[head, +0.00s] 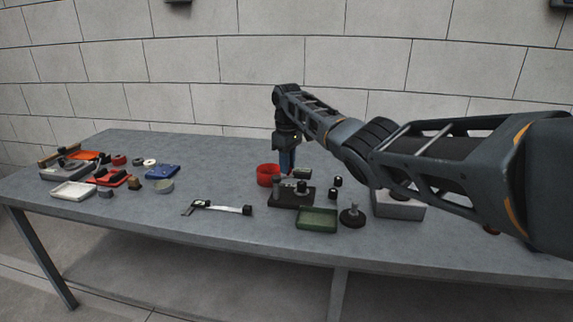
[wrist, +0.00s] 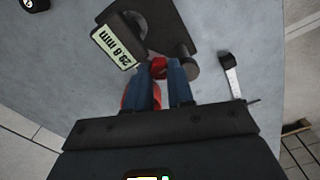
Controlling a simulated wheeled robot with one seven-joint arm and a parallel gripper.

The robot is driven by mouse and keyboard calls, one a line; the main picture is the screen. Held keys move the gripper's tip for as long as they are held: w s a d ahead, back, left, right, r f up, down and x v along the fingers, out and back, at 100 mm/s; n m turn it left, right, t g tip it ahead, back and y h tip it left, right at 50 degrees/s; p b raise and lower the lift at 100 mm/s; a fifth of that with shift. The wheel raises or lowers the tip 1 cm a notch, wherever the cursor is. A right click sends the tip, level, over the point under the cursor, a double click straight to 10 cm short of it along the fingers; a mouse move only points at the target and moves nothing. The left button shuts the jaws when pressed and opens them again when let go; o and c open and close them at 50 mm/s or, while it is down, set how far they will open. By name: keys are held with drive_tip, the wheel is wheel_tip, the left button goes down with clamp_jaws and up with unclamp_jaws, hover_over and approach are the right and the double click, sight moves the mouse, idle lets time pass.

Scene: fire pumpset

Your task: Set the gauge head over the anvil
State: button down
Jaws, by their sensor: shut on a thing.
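The gauge stand (head: 290,198) is a dark block on the table with a short post at its left end. It also shows in the wrist view (wrist: 176,18). The gauge head (head: 302,173) carries a pale display (wrist: 115,47) reading what looks like 29.8 mm, turned toward the upper left of the wrist view. My gripper (head: 288,170) points down behind the stand. Its blue fingers (wrist: 167,72) are shut on a small red knob (wrist: 158,66) next to the gauge head. The anvil cannot be told apart clearly; a dark round post (wrist: 190,68) stands beside the right finger.
A red bowl (head: 267,176) stands close left of my fingers. A green tray (head: 318,218), a black round-based piece (head: 352,216) and small dark cylinders (head: 333,189) sit close by. A caliper (head: 218,208) lies left. Trays and parts crowd the far left.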

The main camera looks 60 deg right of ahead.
drive_tip(key=shift+w+r, duration=0.1)
drive_tip(key=shift+w, duration=0.1)
drive_tip(key=c, duration=1)
unclamp_jaws()
drive_tip(key=shift+s, duration=0.1)
wheel_tip(320, 180, up, 8)
drive_tip(key=shift+f, duration=0.15)
